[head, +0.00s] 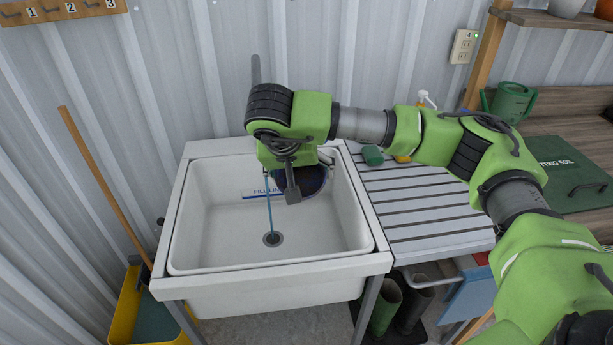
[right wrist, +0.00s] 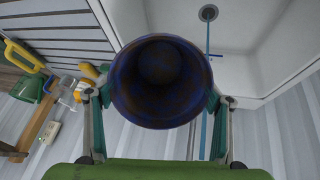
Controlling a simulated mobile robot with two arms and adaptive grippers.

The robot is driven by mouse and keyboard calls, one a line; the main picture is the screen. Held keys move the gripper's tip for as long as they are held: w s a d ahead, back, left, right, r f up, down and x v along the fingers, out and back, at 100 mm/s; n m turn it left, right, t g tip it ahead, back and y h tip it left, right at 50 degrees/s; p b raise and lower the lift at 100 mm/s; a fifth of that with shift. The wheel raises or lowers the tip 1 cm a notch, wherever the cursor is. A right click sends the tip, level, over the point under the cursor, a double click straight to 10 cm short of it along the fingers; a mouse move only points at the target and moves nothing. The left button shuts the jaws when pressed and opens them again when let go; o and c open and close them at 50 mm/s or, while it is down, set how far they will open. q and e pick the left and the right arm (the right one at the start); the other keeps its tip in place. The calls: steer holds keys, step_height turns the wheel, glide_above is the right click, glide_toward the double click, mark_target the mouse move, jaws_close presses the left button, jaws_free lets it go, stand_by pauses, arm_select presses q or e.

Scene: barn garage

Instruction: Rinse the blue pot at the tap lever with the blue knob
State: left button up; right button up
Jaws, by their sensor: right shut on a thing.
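The dark blue pot (head: 316,181) is in the sink's back right, partly hidden behind my right gripper (head: 292,190). In the right wrist view the pot (right wrist: 160,80) sits between both fingers, its round mouth facing the camera, with brownish patches inside. My right gripper is shut on it. A thin blue stream of water (head: 269,205) falls to the drain, left of the pot. In the right wrist view the stream (right wrist: 208,40) passes beside the pot, apart from its rim. The tap lever and its blue knob are hidden behind my arm. My left gripper is out of view.
The white sink (head: 180,225) has a drain (head: 271,239) and a blue fill line. A slatted drainboard (head: 425,215) with a green item (head: 373,155) adjoins it on the right. A wooden handle (head: 100,180) leans at the left. The corrugated wall stands close behind.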

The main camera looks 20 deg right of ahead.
steer(key=w, duration=0.2)
steer(key=shift+w+a+f, duration=0.2)
steer(key=shift+w+f, duration=0.1)
steer(key=shift+f, duration=0.05)
arm_select(q)
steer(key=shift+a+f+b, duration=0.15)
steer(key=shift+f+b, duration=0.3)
steer(key=shift+b, duration=0.05)
arm_select(e)
steer(key=w+a+f, duration=0.1)
steer(key=w+a, duration=0.1)
steer(key=w, duration=0.7)
steer(key=shift+w+f, duration=0.15)
steer(key=shift+f, duration=0.25)
steer(key=shift+d, duration=0.1)
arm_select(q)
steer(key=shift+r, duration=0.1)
arm_select(e)
steer(key=shift+w+d, duration=0.15)
steer(key=shift+d, duration=0.35)
steer(key=shift+a, duration=0.1)
